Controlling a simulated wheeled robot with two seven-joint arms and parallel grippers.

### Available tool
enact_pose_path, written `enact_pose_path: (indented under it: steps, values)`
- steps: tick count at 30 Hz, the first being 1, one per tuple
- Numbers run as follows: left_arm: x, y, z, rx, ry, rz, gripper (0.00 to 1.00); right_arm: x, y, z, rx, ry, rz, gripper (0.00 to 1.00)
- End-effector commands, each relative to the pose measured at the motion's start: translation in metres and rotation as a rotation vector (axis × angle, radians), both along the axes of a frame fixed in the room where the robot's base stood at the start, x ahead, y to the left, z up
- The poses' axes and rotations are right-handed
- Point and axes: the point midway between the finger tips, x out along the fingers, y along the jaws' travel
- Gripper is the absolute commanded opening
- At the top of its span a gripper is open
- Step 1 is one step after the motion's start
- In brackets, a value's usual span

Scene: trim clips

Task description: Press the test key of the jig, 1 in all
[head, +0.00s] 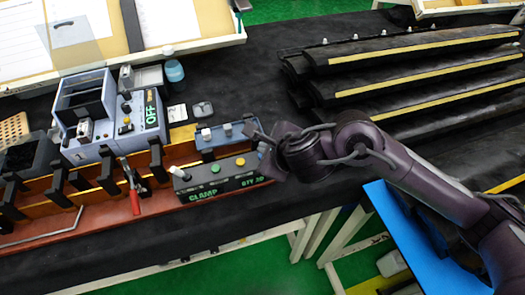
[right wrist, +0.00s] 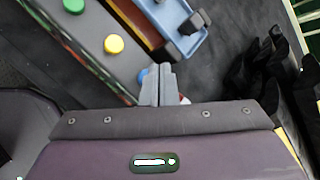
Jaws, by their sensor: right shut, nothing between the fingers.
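The jig's dark control box (head: 225,180) stands at the front edge of the bench, with green lettering that reads CLAMP on its front. A white, a green (head: 215,167) and a yellow button (head: 240,162) show on its top. My right gripper (head: 262,141) is over the box's right end, shut and empty. In the right wrist view the shut fingertips (right wrist: 157,72) are right beside a blue button (right wrist: 143,76), past the yellow button (right wrist: 114,44). I cannot tell if they touch it, nor which button is the test key. My left gripper is out of view.
A blue-grey unit marked OFF (head: 130,125) stands behind the brown clip rail (head: 95,208). A red-handled tool (head: 134,198) is on the rail. Dark trim strips with yellow edges (head: 410,68) lie back right. A blue panel (head: 410,240) is below my right arm.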

Motion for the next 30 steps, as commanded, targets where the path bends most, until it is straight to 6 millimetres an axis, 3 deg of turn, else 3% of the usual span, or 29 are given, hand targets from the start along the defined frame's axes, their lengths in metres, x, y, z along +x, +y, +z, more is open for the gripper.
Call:
enact_pose_path:
  steps: [11, 25, 30]
  values:
    - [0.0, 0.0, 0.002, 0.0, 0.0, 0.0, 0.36, 0.0, 0.0, 0.003, 0.0, 0.0, 0.0, 0.0]
    - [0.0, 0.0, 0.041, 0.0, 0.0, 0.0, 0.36, 0.0, 0.0, 0.048, 0.0, -0.001, 0.001, 0.0]
    - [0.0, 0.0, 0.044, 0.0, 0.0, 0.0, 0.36, 0.0, 0.0, 0.052, 0.001, 0.0, 0.0, 0.0]
